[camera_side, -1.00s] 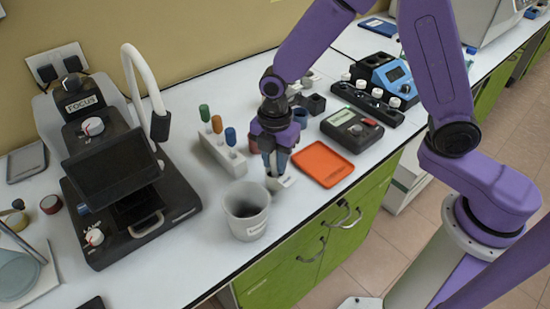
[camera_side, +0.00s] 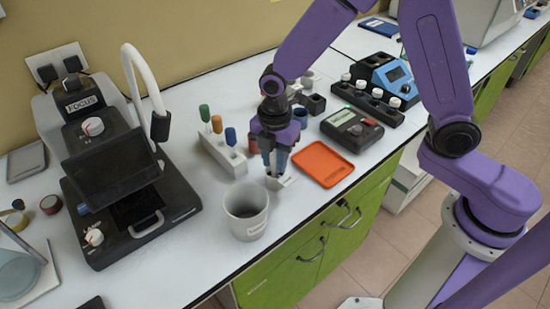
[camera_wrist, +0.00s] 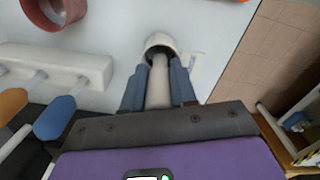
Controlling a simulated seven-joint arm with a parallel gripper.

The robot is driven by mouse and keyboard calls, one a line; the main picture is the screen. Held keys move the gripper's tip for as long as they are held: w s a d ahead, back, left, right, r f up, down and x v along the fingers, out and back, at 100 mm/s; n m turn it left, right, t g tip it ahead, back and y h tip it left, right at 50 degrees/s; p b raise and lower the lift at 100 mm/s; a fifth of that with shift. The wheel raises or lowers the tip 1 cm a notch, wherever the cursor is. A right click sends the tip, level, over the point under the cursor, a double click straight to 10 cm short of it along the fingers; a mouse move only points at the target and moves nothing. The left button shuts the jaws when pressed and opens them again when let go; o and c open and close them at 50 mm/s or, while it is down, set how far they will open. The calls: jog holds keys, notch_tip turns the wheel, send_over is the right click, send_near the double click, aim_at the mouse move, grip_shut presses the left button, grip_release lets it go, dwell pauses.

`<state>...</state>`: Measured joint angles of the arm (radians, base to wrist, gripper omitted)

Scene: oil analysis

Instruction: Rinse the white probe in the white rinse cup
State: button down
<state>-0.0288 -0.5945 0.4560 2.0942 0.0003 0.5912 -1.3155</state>
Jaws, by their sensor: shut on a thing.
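My gripper (camera_side: 276,171) points down over a small white cup (camera_side: 282,181) near the front edge of the bench. In the wrist view my gripper (camera_wrist: 158,88) is shut on the white probe (camera_wrist: 159,82), a pale rod between the two blue-grey fingers. The rod's far end lies at the dark opening of the white cup (camera_wrist: 161,39), and seems to be in it. How deep it goes is hidden. In the side view the fingers cover most of the probe.
A white rack (camera_side: 222,154) with green, orange and blue-handled probes stands left of my gripper. A grey-white bin (camera_side: 246,224) stands in front of the rack. An orange tray (camera_side: 322,164) lies to the right. A reddish ring-shaped cup (camera_wrist: 75,14) is at the wrist view's top left.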

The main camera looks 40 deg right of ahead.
jog(key=shift+r, duration=3.75)
